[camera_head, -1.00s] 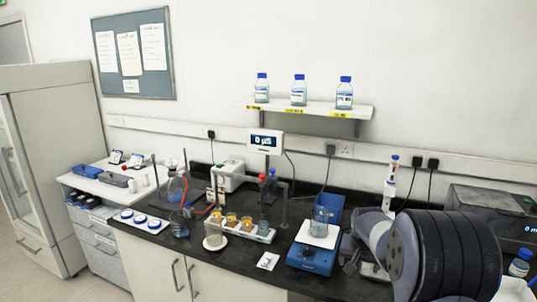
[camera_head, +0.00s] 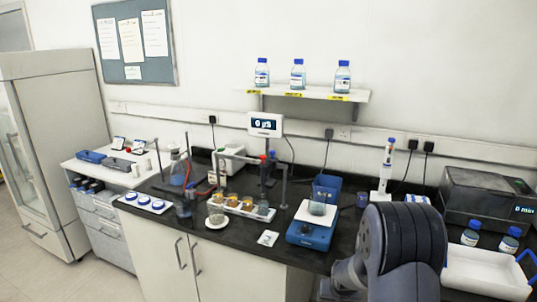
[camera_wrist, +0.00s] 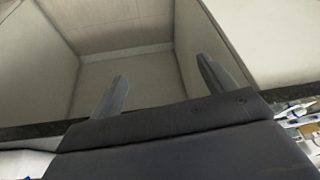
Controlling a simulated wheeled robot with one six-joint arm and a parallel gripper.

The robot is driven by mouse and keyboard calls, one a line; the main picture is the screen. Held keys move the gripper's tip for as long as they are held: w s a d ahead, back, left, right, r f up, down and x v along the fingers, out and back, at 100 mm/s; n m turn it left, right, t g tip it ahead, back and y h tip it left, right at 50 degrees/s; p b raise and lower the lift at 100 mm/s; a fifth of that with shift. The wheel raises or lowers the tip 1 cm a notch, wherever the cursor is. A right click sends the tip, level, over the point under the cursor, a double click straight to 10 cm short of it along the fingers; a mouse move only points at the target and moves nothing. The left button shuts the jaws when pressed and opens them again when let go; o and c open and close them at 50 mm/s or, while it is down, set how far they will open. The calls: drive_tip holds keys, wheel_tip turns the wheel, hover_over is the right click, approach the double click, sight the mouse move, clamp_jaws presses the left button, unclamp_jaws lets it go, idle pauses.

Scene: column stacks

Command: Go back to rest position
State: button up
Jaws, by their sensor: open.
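My gripper (camera_wrist: 163,86) shows in the wrist view with its two fingers spread apart and nothing between them. Beyond the fingers are pale cabinet-like panels and a tiled floor-like surface. In the head view my dark, ribbed arm link stands at the lower right, in front of the bench edge. My gripper's fingers cannot be made out in the head view.
Bottles stand on the wall shelf (camera_head: 310,94). Open floor (camera_head: 75,280) lies at lower left.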

drive_tip(key=s+a+f+n+b, duration=0.1)
drive_tip(key=s+a+f, duration=0.3)
drive_tip(key=s+f, duration=0.4)
drive_tip(key=shift+s+f+n+y, duration=0.3)
drive_tip(key=shift+f, duration=1.5)
drive_tip(key=shift+d+b, duration=0.1)
drive_tip(key=shift+b, duration=0.2)
